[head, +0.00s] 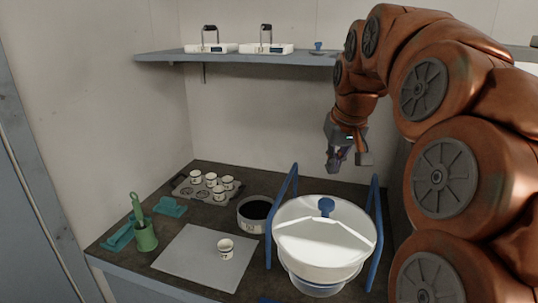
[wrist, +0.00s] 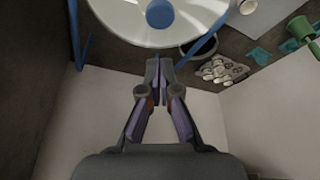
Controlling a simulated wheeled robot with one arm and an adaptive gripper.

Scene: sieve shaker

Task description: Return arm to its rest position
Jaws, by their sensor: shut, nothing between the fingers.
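My copper-coloured arm curves in from the right in the head view. My gripper (head: 337,160) hangs from it in the air above the back of the worktop, behind and above the white lidded bowl of the sieve shaker (head: 310,245). In the wrist view my gripper (wrist: 157,68) has its fingers together with nothing between them. The bowl's lid (wrist: 110,12) with its blue knob (wrist: 160,13) shows beyond the fingertips. The gripper appears apart from the lid and the blue side frames (head: 376,220).
A tray (head: 180,188) holds several small cups. A dark-topped round container (head: 254,213), grey mat (head: 185,258) with one cup (head: 225,248), and green holder (head: 145,236) stand on the worktop. A wall shelf (head: 240,58) carries two white devices and a small blue-knobbed item.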

